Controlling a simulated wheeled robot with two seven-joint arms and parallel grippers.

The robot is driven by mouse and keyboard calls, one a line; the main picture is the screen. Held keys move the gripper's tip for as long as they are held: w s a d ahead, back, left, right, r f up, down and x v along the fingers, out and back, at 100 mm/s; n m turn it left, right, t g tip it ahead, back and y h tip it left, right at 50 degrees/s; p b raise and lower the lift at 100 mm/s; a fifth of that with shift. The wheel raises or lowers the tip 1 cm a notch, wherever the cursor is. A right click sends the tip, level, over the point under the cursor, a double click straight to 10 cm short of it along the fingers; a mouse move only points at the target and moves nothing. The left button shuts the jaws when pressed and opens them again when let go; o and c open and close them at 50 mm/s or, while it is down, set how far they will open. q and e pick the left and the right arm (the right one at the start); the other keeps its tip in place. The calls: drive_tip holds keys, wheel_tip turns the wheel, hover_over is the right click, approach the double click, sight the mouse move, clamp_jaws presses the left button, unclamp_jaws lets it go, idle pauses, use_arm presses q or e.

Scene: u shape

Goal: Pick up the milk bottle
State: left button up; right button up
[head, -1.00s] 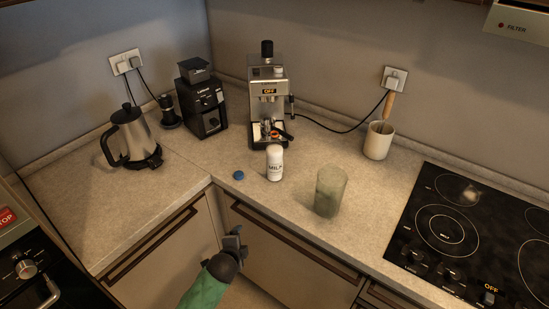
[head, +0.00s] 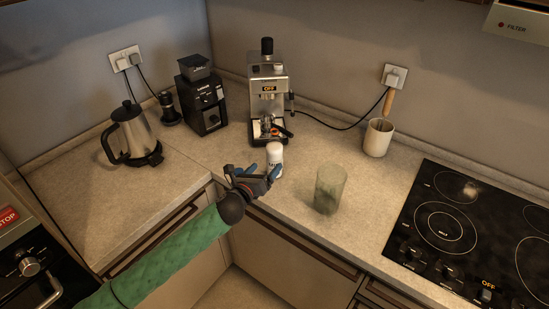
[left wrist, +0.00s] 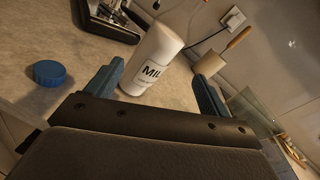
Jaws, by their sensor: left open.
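The white milk bottle (head: 275,155) stands upright on the counter in front of the espresso machine. Its lower part is partly hidden by my left gripper in the head view. My left gripper (head: 259,171) is open at the counter's front edge, just in front of the bottle. In the left wrist view the bottle (left wrist: 153,58) shows its MILK label and appears between the two blue fingers of the gripper (left wrist: 160,83). I cannot tell whether the fingers touch it. My right gripper is not in view.
A blue cap (left wrist: 50,73) lies on the counter left of the bottle. A greenish glass (head: 329,188) stands to its right. The espresso machine (head: 268,95) is close behind. A kettle (head: 133,135) is at left, the cooktop (head: 465,230) at right.

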sight(270, 155)
use_arm(q)
drive_tip(key=m, duration=0.1)
drive_tip(key=w+r+m+h, duration=0.1)
drive_tip(key=m, duration=0.1)
drive_tip(key=w+m+h, duration=0.1)
drive_tip(key=m, duration=0.1)
drive_tip(key=shift+w+d+r, duration=0.25)
drive_tip(key=shift+w+d+m, duration=0.1)
drive_tip(key=shift+w+m, duration=0.15)
drive_tip(key=shift+m, duration=0.25)
drive_tip(key=shift+x, duration=0.8)
drive_tip(key=shift+b+x, duration=0.35)
drive_tip(key=shift+x, duration=0.4)
drive_tip(key=b+x, duration=0.1)
drive_tip(key=x, duration=0.2)
drive_tip(key=shift+w+f, duration=0.1)
drive_tip(key=shift+w, duration=0.1)
drive_tip(key=shift+w+d, duration=0.2)
drive_tip(key=shift+w, duration=0.35)
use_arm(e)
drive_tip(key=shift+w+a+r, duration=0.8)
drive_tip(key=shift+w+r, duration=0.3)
use_arm(q)
drive_tip(key=shift+c, duration=0.2)
drive_tip(key=c, duration=1.5)
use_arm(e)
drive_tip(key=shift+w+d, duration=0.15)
